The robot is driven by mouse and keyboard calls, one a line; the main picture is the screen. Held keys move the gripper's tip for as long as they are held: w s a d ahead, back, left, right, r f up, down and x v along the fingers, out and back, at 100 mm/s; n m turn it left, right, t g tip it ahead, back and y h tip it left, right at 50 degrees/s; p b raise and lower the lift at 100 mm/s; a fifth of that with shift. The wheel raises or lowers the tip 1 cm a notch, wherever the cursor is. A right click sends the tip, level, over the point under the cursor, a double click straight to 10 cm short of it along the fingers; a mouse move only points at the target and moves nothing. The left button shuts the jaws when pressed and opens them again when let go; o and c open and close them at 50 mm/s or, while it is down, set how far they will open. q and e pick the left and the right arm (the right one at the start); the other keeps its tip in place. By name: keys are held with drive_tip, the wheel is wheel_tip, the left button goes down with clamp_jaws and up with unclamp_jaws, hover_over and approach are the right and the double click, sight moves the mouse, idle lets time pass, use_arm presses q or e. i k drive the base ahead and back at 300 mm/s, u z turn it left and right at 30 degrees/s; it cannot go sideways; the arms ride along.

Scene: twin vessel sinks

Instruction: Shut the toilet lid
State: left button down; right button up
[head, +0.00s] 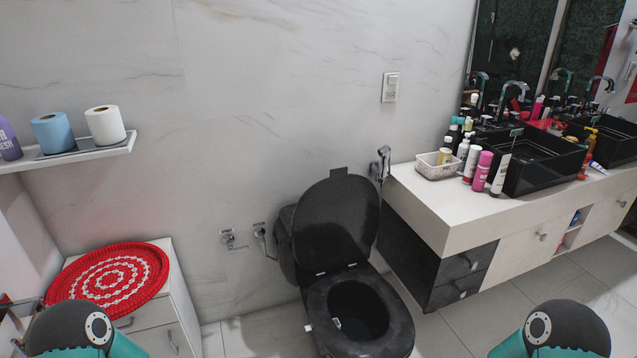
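The toilet (316,298) is black and stands against the marble wall in the middle of the head view. Its lid (337,222) is raised and leans back toward the wall. The seat ring (397,318) lies down on the bowl, and the bowl opening shows. Parts of my two arms show at the bottom left and bottom right edges, both well apart from the toilet. Neither of my grippers can be seen.
A vanity counter (440,207) with black vessel sinks (545,165) and several bottles stands right of the toilet. A low white cabinet (185,310) with a red round mat (112,278) is at left. A shelf (85,151) holds paper rolls. Pipe fittings (232,240) stick out from the wall.

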sight(336, 223)
drive_tip(key=z, duration=0.2)
drive_tip(key=i, duration=0.6)
drive_tip(key=u, duration=0.15)
drive_tip(key=k, duration=0.6)
drive_tip(key=u, duration=0.25)
drive_tip(key=i, duration=1.05)
drive_tip(key=z, duration=0.7)
